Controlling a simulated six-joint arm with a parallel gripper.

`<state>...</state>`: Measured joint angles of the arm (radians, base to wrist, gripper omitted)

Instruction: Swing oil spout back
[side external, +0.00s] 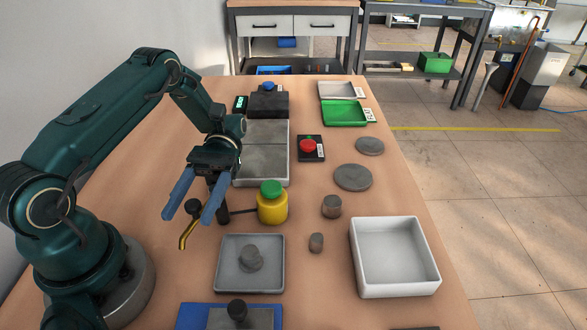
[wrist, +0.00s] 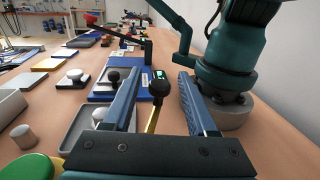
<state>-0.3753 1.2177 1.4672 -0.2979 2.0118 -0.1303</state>
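The oil spout (side external: 186,236) is a thin brass tube with a black ball knob (side external: 193,206), left of the yellow oil bottle (side external: 272,207) with a green cap. It angles down toward the front left, beside the grey tray (side external: 222,283). My gripper (side external: 189,216) is open, its two blue fingers spread around the knob. In the wrist view the black knob (wrist: 159,84) and brass spout (wrist: 152,121) show between the fingers of my gripper (wrist: 157,76), with gaps on both sides. Contact is not visible.
The grey tray holds a round grey part (side external: 251,258). A blue-based station with a black knob (side external: 237,309) is in front. A white bin (side external: 427,287), small metal cylinders (side external: 332,207) and a red button box (side external: 308,146) stand to the right.

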